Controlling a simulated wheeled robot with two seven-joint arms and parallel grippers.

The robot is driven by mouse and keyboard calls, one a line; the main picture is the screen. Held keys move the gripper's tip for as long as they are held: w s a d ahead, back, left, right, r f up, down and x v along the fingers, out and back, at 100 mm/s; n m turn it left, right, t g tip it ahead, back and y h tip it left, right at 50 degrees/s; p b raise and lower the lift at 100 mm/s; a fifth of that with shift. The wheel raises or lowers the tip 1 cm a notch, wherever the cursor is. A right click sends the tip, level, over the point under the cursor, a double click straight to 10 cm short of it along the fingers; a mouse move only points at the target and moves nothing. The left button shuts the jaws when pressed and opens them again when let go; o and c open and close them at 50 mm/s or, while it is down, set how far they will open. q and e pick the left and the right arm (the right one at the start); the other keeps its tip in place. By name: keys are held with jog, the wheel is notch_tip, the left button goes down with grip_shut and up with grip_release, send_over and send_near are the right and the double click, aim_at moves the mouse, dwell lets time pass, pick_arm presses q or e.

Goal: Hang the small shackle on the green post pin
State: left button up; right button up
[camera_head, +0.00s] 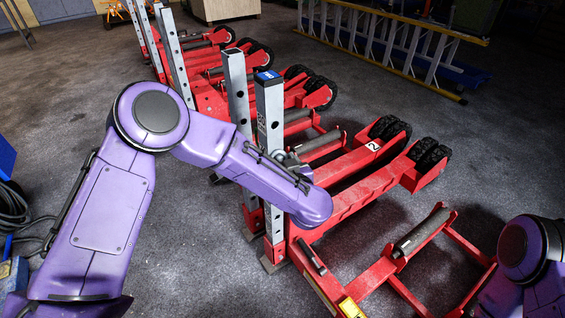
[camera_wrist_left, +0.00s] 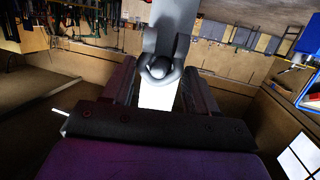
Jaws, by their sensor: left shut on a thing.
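The small grey shackle (camera_wrist_left: 160,62) shows in the left wrist view at the tips of my left gripper (camera_wrist_left: 158,78), which is shut on it. Its curved body stands in front of a pale metal post (camera_wrist_left: 174,14). I cannot tell whether shackle and post touch. In the head view, my left forearm crosses in front of the jack's posts, and a small grey part (camera_head: 291,160) shows just beyond it; the gripper is mostly hidden there. I cannot make out a green pin in either view. My right gripper is out of view; only part of that arm shows at lower right.
Red trolley jacks with upright grey posts (camera_head: 271,110) stand in a row from the centre to the back left. A yellow-edged ladder (camera_head: 385,40) lies at the back right. Grey carpeted floor (camera_head: 75,60) is clear at the left back.

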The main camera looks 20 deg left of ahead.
pick_arm(q)
jog(key=o, duration=1.2)
jog(key=shift+o, duration=0.2)
